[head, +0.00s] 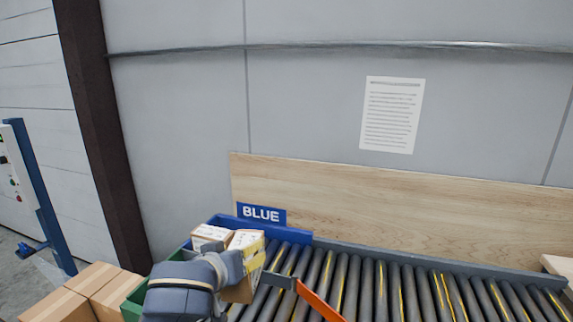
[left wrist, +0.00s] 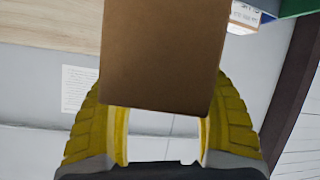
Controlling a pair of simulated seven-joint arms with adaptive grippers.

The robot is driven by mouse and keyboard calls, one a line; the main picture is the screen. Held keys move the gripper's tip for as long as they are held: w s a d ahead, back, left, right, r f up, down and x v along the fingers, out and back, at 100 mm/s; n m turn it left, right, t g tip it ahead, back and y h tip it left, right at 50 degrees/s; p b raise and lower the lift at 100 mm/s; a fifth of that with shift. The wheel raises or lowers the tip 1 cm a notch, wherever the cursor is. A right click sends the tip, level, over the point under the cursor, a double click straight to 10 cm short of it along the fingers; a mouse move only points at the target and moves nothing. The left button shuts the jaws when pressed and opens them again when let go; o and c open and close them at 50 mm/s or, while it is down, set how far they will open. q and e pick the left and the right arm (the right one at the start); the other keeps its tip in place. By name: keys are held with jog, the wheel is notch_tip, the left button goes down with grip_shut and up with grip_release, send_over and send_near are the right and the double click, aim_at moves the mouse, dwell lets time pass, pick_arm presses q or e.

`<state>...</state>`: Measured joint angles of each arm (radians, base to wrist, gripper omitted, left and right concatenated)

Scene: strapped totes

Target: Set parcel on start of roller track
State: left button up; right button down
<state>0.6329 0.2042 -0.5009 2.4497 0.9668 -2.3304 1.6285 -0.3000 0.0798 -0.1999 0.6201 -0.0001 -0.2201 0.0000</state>
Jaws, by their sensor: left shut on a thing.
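A brown cardboard parcel (head: 240,290) is held by my left gripper (head: 250,262) at the left end of the roller track (head: 365,290) in the head view. In the left wrist view the plain brown face of the parcel (left wrist: 162,50) fills the space between the two yellow fingers of my left gripper (left wrist: 160,110). My gripper and wrist hide part of the parcel in the head view, so I cannot tell whether it touches the rollers. My right gripper is in neither view.
A blue tote (head: 225,222) by the BLUE sign (head: 261,214) has a white-labelled box (head: 207,236) at it. A green tote (head: 132,303) and brown cartons (head: 92,285) stand left. An orange bar (head: 318,300) crosses the rollers. Rollers to the right look clear.

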aim_at(257, 273)
pick_arm(q)
jog(key=shift+m+h, duration=0.5)
jog(key=shift+h, duration=0.1)
jog(key=s+d, duration=0.2)
jog(key=d, duration=0.1)
jog(key=shift+s+f, duration=0.25)
jog(key=shift+f, duration=0.15)
jog(key=shift+s+d+f, duration=0.25)
jog(key=shift+d+f, duration=0.2)
jog(key=shift+f, duration=0.05)
jog(key=shift+s+d+f, duration=0.1)
jog(key=shift+f, duration=0.25)
jog(key=s+f+n+y, duration=0.3)
jog(key=f+y, duration=0.1)
jog(key=f, duration=0.2)
jog(key=shift+s+a+f, duration=0.15)
jog(key=shift+s+a, duration=0.1)
